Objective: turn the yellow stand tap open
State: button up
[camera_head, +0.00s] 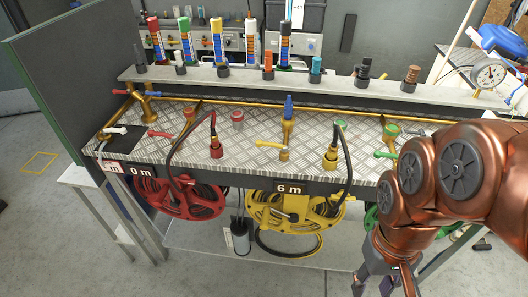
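The yellow stand tap is a brass tap with a yellow lever handle (272,145). It stands near the middle front of the checker-plate bench top (250,125), above the yellow hose reel (296,207). The lever points left from the tap. A blue piece (288,106) stands upright on or just behind the tap. My gripper (377,284) hangs low at the bottom right, below the bench edge and well apart from the tap. It is partly cut off by the frame, and its opening is unclear.
Other taps have a red lever (160,134), a green lever (385,155) and a white lever (115,130). A red reel (186,196) hangs at left. My arm covers the bench's right front.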

aim_at(259, 143)
jog(key=k, duration=0.15)
jog(key=u, duration=1.2)
jog(key=i, duration=0.5)
jog(key=z, duration=0.05)
